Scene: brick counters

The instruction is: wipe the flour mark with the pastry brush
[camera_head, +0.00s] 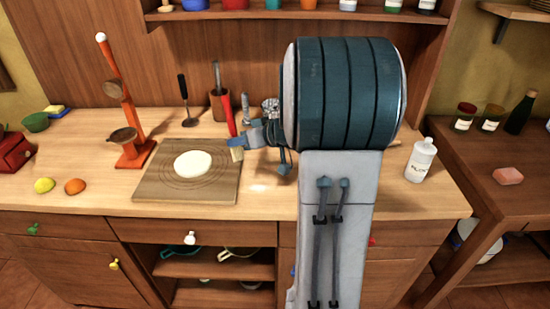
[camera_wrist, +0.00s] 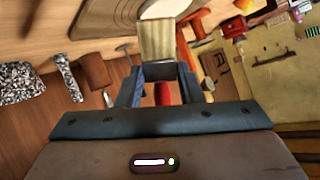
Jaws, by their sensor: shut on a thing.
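My gripper (camera_head: 241,142) is shut on the pastry brush, which has a red handle (camera_head: 229,115) and pale bristles (camera_head: 237,155). The bristles point down, just over the right edge of the wooden board; I cannot tell whether they touch it. In the wrist view my gripper (camera_wrist: 160,74) holds the brush between its fingers, with the bristles (camera_wrist: 158,40) beyond them and part of the red handle behind.
The wooden board (camera_head: 154,182) carries a round of white dough (camera_head: 193,164). An orange stand (camera_head: 131,150) is on its left, with a lemon (camera_head: 44,185) and an orange (camera_head: 75,186). A white bottle (camera_head: 421,161) stands at the right. My arm hides the counter's middle right.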

